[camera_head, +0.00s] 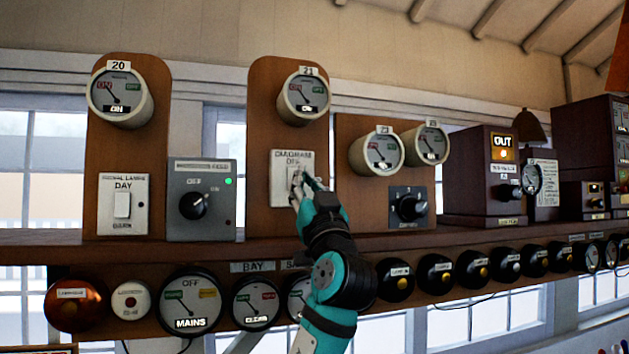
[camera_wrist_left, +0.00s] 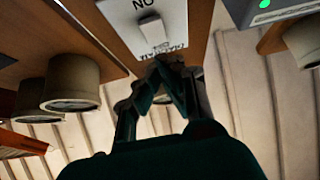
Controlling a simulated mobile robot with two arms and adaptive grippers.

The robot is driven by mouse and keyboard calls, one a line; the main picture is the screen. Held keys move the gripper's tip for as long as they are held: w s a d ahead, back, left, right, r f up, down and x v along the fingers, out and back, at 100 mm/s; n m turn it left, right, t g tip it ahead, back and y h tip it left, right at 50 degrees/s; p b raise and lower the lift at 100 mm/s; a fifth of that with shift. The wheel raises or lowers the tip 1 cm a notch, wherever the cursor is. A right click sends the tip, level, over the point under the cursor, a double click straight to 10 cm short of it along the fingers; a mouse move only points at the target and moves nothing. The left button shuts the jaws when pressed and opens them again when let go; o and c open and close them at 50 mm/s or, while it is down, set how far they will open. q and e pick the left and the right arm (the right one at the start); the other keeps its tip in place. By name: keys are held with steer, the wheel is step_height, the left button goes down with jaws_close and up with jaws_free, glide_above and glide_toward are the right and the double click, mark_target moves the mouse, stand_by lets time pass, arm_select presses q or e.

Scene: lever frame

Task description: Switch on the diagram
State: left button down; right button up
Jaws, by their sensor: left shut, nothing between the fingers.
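The diagram switch is a white plate (camera_head: 280,165) labelled "DIAGRAM OFF" on the wooden board under dial 21. Its white rocker (camera_head: 292,180) is partly hidden by my left gripper (camera_head: 304,182), which is shut and empty in front of the plate's right side. The left wrist view shows the plate upside down (camera_wrist_left: 143,17), with "ON" at its far end and the rocker (camera_wrist_left: 153,32) near the "OFF" label. There the left fingertips (camera_wrist_left: 166,72) are together close to the label end. I cannot tell if they touch. My right gripper is not in view.
On the left board is a similar white switch (camera_head: 122,204) marked "DAY", beside a grey box (camera_head: 201,200) with a black knob and green light. A black knob unit (camera_head: 408,207) is to the right. Several round dials and bells line the shelf below (camera_head: 250,302).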

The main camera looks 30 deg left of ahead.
arm_select(q)
steer(key=shift+w+a+f+p, duration=0.25)
steer(key=shift+w+a+p, duration=0.05)
steer(key=shift+w+a, duration=0.3)
steer(key=shift+w+a+f+p, duration=0.2)
steer(key=shift+w+a+p, duration=0.1)
steer(key=shift+w+a, duration=0.25)
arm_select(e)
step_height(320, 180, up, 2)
